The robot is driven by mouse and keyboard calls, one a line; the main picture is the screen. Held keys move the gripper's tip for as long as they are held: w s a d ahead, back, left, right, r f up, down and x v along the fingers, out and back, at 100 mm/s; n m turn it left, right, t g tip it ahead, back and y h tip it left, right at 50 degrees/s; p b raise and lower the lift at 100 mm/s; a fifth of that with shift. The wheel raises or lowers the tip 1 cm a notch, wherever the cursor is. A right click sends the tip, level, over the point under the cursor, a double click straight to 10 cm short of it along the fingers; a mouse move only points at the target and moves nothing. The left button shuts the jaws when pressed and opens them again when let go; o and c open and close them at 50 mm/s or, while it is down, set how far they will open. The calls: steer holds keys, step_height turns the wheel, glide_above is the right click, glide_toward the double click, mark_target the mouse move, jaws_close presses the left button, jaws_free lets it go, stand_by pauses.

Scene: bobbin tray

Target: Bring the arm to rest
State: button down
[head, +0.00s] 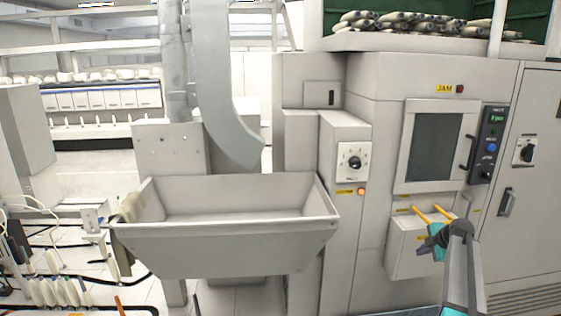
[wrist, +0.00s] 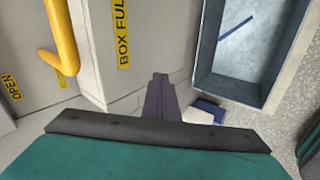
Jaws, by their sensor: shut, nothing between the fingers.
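My gripper (head: 424,251) is at the lower right of the head view, in front of the white box (head: 405,262) low on the machine. In the wrist view my gripper's dark fingers (wrist: 160,84) are together, with nothing between them. They point down past the edge of a pale panel with a yellow "BOX FULL" label (wrist: 122,35). My arm (head: 462,270) comes up from the bottom right of the head view, bent at the wrist.
Yellow handles (head: 420,215) stick out close above my gripper; one (wrist: 62,40) is at upper left in the wrist view. A grey open-topped container (wrist: 207,45) with a blue strip inside lies to the right. A large empty hopper (head: 225,240) stands left of the machine.

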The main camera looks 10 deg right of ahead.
steer(key=s+a+f+g+y, duration=0.1)
steer(key=s+a+f+g, duration=0.15)
steer(key=a+f, duration=0.7)
steer(key=s+a+f+g+y, duration=0.1)
steer(key=s+a+f, duration=0.3)
steer(key=a+f, duration=0.6)
steer(key=s+a+f+g+y, duration=0.1)
steer(key=s+a+f+g, duration=0.15)
steer(key=a+f, duration=0.75)
steer(key=s+a+f+m+g, duration=0.1)
steer(key=s+a+f, duration=0.4)
steer(key=s, duration=0.4)
steer(key=s+a+f+m+g+h, duration=0.1)
steer(key=s+a+f+g, duration=0.15)
steer(key=s+a, duration=0.5)
steer(key=s+a+f+m+g, duration=0.1)
steer(key=s+a+f+m, duration=0.1)
steer(key=s+a+f, duration=0.6)
steer(key=s+d+r+m+g+h, duration=0.1)
steer(key=s+d+r+m, duration=0.1)
steer(key=s+m, duration=0.4)
steer(key=s+d+r+m+g+h, duration=0.1)
steer(key=s+m, duration=0.5)
steer(key=s, duration=0.6)
steer(key=shift+s+d+r+m+g, duration=0.15)
steer(key=shift+d+r+m+g, duration=0.15)
steer(key=shift+d+r+g, duration=0.25)
